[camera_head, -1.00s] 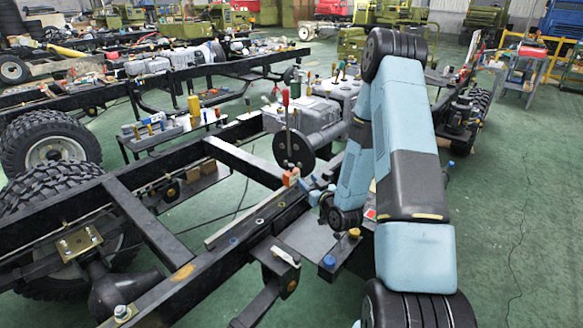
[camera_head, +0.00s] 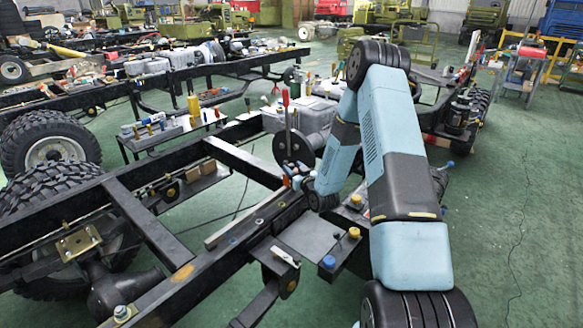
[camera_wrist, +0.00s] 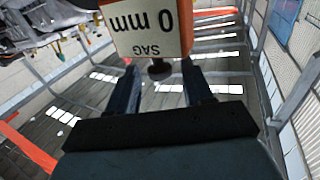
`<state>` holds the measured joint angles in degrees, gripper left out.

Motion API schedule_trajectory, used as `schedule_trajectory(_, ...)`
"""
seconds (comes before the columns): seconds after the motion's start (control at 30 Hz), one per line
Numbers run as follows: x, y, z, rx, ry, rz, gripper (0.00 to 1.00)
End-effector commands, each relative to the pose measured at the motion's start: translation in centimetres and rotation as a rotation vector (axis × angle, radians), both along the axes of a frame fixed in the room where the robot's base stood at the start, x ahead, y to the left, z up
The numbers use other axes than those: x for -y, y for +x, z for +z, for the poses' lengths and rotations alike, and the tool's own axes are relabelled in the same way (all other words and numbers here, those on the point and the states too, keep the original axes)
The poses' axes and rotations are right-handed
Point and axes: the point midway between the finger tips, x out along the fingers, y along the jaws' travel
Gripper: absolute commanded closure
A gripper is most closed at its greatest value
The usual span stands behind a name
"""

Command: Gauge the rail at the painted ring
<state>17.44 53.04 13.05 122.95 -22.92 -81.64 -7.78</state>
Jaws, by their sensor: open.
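The gauge, an orange block with a white face, shows upside down in the wrist view (camera_wrist: 150,35), reading "0 mm SAG". A dark round knob (camera_wrist: 160,70) projects from it towards me. My gripper (camera_wrist: 160,85) is open, one finger on each side of that knob; I cannot tell whether they touch it. In the head view only a bit of the orange gauge (camera_head: 286,181) shows, beside my gripper (camera_head: 296,182), near the black chassis rail (camera_head: 215,262). An orange painted patch (camera_head: 182,272) lies on the near part of this rail; I cannot tell whether it is the ring.
A long grey bar (camera_head: 235,225) lies along the rail. A side plate (camera_head: 312,238) with blue and yellow knobs is right of it. A red-handled lever (camera_head: 286,100) stands upright behind my gripper. The green floor (camera_head: 490,235) at right is clear.

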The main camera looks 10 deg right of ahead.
Motion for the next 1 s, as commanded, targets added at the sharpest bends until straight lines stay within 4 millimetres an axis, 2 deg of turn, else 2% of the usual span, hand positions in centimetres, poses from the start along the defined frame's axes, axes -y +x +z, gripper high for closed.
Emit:
schedule_trajectory(0.2,-0.4,1.8,0.0,0.001,0.001,0.000,0.49)
schedule_trajectory(0.57,-0.5,2.2,0.0,0.000,0.001,0.000,0.49)
schedule_trajectory(1.0,-0.5,2.2,0.0,0.000,0.001,0.000,0.92)
